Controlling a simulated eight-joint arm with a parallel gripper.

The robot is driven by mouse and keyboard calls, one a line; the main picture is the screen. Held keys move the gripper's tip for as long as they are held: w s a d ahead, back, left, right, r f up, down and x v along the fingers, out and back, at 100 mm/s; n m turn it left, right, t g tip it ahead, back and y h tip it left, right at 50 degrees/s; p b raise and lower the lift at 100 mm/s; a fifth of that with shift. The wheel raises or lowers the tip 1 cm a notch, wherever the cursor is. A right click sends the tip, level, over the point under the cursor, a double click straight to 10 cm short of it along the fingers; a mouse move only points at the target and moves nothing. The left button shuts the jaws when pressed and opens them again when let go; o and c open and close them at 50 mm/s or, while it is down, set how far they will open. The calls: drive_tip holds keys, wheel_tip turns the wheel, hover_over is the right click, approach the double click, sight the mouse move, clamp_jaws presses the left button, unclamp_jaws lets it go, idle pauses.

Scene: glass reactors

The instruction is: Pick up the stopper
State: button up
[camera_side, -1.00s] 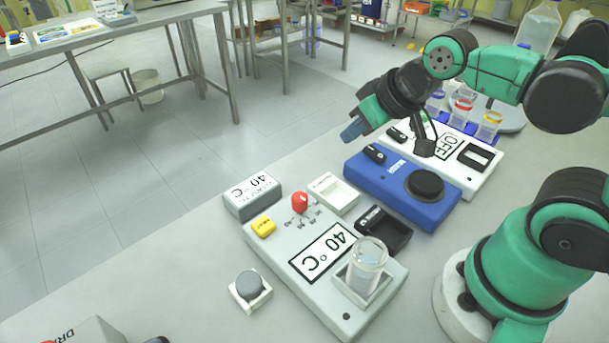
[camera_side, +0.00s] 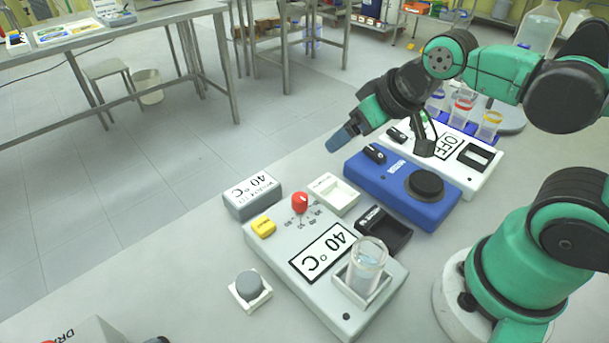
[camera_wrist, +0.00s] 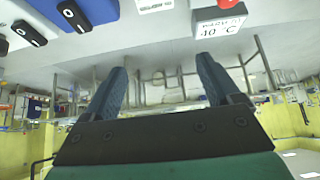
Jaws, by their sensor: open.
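A grey round stopper (camera_side: 249,284) sits in a small white square holder (camera_side: 263,300) at the front left of the work table. My gripper (camera_side: 341,139) is up in the air behind the blue device, pointing left and slightly down, well away from the stopper. In the wrist view my gripper (camera_wrist: 161,82) shows two blue fingers spread apart with nothing between them. The stopper does not show in the wrist view.
A grey heater (camera_side: 294,243) with a red knob, "40 °C" display and glass vessel (camera_side: 367,262) stands right of the stopper. A blue device (camera_side: 394,193) and a white device (camera_side: 477,174) marked "OFF" stand behind. A small display box (camera_side: 240,207) stands left.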

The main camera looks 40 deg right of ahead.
sight(249, 281)
drive_tip(key=a+n+y, duration=0.1)
drive_tip(key=a+n, duration=0.1)
drive_tip(key=a, duration=0.1)
drive_tip(key=a+f+n+g, duration=0.1)
drive_tip(key=a+n, duration=0.1)
drive_tip(key=a, duration=0.1)
drive_tip(key=a+f+n+g+y, duration=0.1)
drive_tip(key=a+n, duration=0.1)
drive_tip(key=a, duration=0.1)
drive_tip(key=shift+w+a+f+y, duration=0.2)
drive_tip(key=shift+w+a+y, duration=0.1)
drive_tip(key=shift+w, duration=0.1)
drive_tip(key=s+a+f+n+g, duration=0.1)
drive_tip(key=a+n, duration=0.1)
drive_tip(key=a, duration=0.1)
drive_tip(key=s+a+f+n+g+y, duration=0.1)
drive_tip(key=a+n, duration=0.1)
drive_tip(key=a, duration=0.1)
drive_tip(key=s+a+f+n+g, duration=0.1)
drive_tip(key=a+f+n, duration=0.1)
drive_tip(key=a+n, duration=0.1)
drive_tip(key=shift+s+a+f, duration=0.1)
drive_tip(key=shift+s+a, duration=0.2)
drive_tip(key=shift+y, duration=0.3)
drive_tip(key=shift+x, duration=2.8)
clamp_jaws()
